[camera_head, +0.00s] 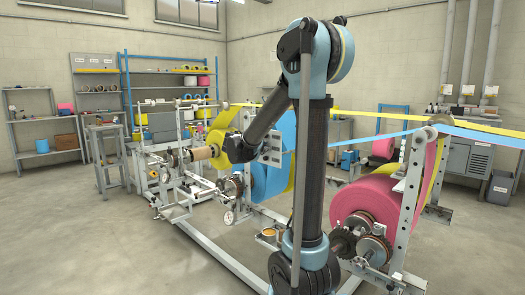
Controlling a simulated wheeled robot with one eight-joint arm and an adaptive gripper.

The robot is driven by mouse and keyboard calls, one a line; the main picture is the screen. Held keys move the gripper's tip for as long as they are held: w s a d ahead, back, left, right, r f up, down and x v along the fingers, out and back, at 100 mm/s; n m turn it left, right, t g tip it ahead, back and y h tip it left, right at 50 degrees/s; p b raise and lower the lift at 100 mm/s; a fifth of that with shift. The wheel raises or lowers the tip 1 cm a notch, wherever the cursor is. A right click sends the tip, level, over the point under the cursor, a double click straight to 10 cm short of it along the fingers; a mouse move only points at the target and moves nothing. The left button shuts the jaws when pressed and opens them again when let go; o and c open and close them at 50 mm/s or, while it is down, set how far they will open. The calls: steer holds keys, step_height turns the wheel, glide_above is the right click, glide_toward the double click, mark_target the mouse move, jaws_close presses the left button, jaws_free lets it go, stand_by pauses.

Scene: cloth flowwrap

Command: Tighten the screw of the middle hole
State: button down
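My arm rises in the middle of the picture and bends down to the left. Its wrist (237,148) is in front of the yellow and blue rolls. My gripper cannot be made out clearly at the far end of the arm, and whether it is open or shut does not show. A pale metal plate with small dark holes (271,148) is just right of the wrist, in front of the blue roll (270,180). A screw and a middle hole are too small to tell apart here.
A metal machine frame (222,258) crosses the floor. It carries a yellow roll (222,130) and a pink roll (368,197). Yellow and blue webs (400,135) stretch to the right. Shelves (165,73) and a small stand (108,155) are at the back left. The left floor is clear.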

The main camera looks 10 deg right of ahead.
steer(key=shift+w+a+f+m+t+h, duration=0.25)
steer(key=shift+m+h, duration=1.35)
steer(key=shift+m, duration=3.6)
steer(key=shift+w+f+m+g+h, duration=0.1)
steer(key=shift+f+m+h, duration=0.3)
steer(key=shift+m+h, duration=3)
steer(key=shift+w+a+f+m+t+y, duration=0.1)
steer(key=shift+f+m+t+y, duration=0.2)
steer(key=shift+m, duration=6.7)
steer(key=shift+m+g, duration=0.3)
steer(key=shift+g, duration=0.05)
steer(key=c, duration=1.8)
jaws_free()
steer(key=shift+f, duration=0.1)
